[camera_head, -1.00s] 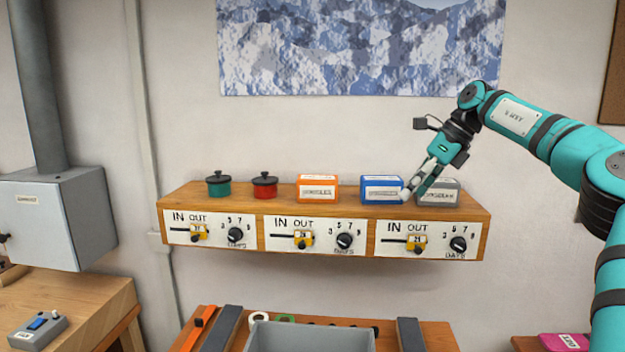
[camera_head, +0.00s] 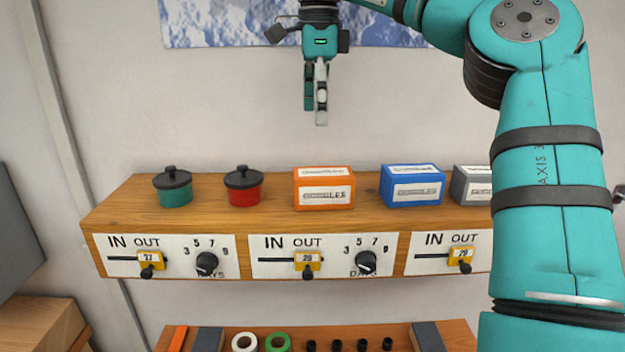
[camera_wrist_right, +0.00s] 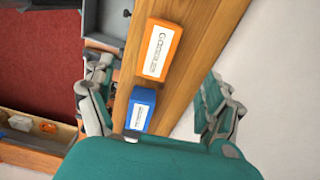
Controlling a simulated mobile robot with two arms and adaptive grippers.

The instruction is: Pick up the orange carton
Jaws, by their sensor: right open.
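The orange carton (camera_head: 324,190) has white labels and stands on the wooden shelf (camera_head: 120,215), between the red pot and the blue carton. It also shows in the right wrist view (camera_wrist_right: 161,50), beyond the fingers and nearer the middle. My right gripper (camera_head: 316,115) is open and empty, pointing down above the orange carton, clearly apart from it. In the right wrist view its two fingers (camera_wrist_right: 158,115) are spread to either side, with the blue carton (camera_wrist_right: 140,108) between them in the picture. My left gripper is not in view.
A red pot (camera_head: 243,188) and a green pot (camera_head: 173,189) stand left of the orange carton. The blue carton and a grey carton (camera_head: 474,183) stand to its right. Sliders and dials line the shelf front. Below, a bench holds tape rolls (camera_head: 277,342).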

